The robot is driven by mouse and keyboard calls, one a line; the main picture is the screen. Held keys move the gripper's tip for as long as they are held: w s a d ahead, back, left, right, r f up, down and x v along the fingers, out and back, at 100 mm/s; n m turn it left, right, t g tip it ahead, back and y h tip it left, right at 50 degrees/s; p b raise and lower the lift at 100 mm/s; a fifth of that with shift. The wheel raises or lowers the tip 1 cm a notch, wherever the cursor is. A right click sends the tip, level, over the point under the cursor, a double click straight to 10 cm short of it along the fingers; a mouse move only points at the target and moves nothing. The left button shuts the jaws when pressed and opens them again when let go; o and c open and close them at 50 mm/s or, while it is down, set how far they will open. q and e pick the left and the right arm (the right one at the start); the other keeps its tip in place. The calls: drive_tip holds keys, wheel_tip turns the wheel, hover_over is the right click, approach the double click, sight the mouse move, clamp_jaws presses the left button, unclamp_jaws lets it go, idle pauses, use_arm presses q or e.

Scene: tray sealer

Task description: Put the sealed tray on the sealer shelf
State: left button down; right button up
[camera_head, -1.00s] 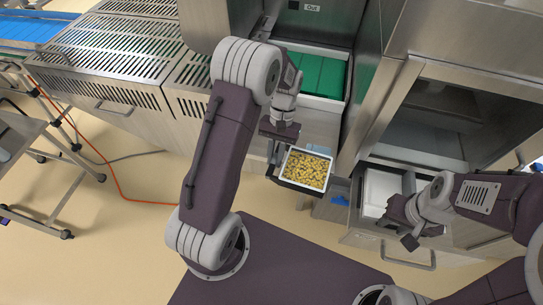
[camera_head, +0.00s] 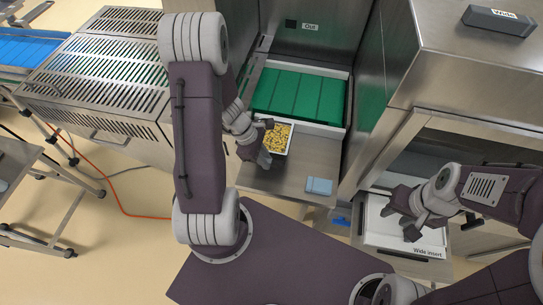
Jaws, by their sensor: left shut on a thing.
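The tray (camera_head: 284,139) is white-rimmed and filled with small yellow pieces. My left gripper (camera_head: 264,146) is shut on its left side and partly covers it. The tray is at the front edge of the green conveyor, above or on the steel shelf (camera_head: 290,187); I cannot tell whether it touches. The sealing film is too small to make out. My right gripper (camera_head: 400,218) is open and empty, over the white drawer at the right.
A light-blue block (camera_head: 319,186) lies on the right part of the shelf. The green conveyor (camera_head: 300,96) runs back into a steel housing. An open drawer marked "Wide insert" (camera_head: 405,242) is at the right. Slotted steel tables (camera_head: 105,60) stand at the left.

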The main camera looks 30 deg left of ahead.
use_arm(q)
drive_tip(key=shift+w+a+f, duration=0.15)
drive_tip(key=shift+w+f, duration=0.05)
drive_tip(key=shift+w, duration=0.05)
drive_tip(key=shift+s+d+f+b, duration=0.1)
drive_tip(key=shift+s+f+b, duration=0.05)
drive_tip(key=shift+f+b, duration=0.25)
drive_tip(key=shift+s+d+f+b, duration=0.1)
drive_tip(key=shift+f+b, duration=0.2)
drive_tip(key=shift+b, duration=0.2)
wheel_tip(320, 180, down, 7)
drive_tip(key=b, duration=0.6)
drive_tip(key=shift+r, duration=0.1)
drive_tip(key=shift+w, duration=0.1)
drive_tip(key=shift+a+r, duration=0.1)
drive_tip(key=c, duration=1.3)
unclamp_jaws()
drive_tip(key=c, duration=0.3)
